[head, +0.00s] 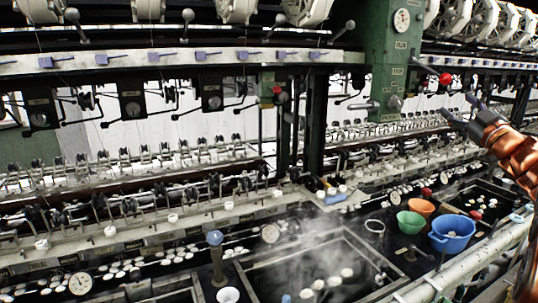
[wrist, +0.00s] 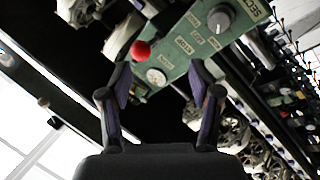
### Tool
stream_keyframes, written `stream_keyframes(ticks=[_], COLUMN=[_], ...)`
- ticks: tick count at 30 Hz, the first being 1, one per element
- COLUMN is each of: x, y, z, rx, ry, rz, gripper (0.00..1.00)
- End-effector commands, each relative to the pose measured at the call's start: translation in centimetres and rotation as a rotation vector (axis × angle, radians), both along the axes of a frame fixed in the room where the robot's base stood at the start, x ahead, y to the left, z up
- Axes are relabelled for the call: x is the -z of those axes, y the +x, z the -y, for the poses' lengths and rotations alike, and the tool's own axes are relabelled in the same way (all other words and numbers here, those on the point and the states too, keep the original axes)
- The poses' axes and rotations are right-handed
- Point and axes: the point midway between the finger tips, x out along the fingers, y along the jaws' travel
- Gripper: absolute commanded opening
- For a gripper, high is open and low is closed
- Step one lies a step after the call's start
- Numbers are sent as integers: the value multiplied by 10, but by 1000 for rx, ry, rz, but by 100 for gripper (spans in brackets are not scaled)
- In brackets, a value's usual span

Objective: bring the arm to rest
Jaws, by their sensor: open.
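My gripper (head: 460,108) is raised at the right of the head view, in front of the reeling machine and above the basins. Its two fingers are spread apart with nothing between them. In the wrist view my gripper (wrist: 160,85) also shows open and empty. Past the fingertips there are a red ball knob (wrist: 141,50) and a green panel (wrist: 190,45) with a grey dial. I cannot tell from these frames how far the fingers are from the panel.
A blue basin (head: 452,243), a green bowl (head: 410,222) and an orange bowl (head: 422,207) stand below my arm. A steaming basin (head: 262,270) with white cocoons lies at the front middle. A green column (head: 392,60) stands left of my gripper. A pale pipe (head: 470,262) runs along the front right.

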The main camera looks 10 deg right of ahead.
Motion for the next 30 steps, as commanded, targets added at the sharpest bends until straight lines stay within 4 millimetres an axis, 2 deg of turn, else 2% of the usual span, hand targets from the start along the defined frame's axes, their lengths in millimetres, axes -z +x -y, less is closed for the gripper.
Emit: stream_keyframes(ticks=[3, 8, 14, 19, 23, 27, 30], x=[2, 26, 78, 137, 188, 242, 276], y=[9, 10, -5, -35, -69, -116, -153], z=[-8, -18, -43, -79, -117, -164, -198], rx=[112, 256, 403, 497, 549, 585, 597], ry=[76, 189, 330, 441, 512, 571, 598], rz=[-43, -142, -319, -516, -696, -911, -1063], gripper=[63, 63, 63, 63, 63, 63, 63])
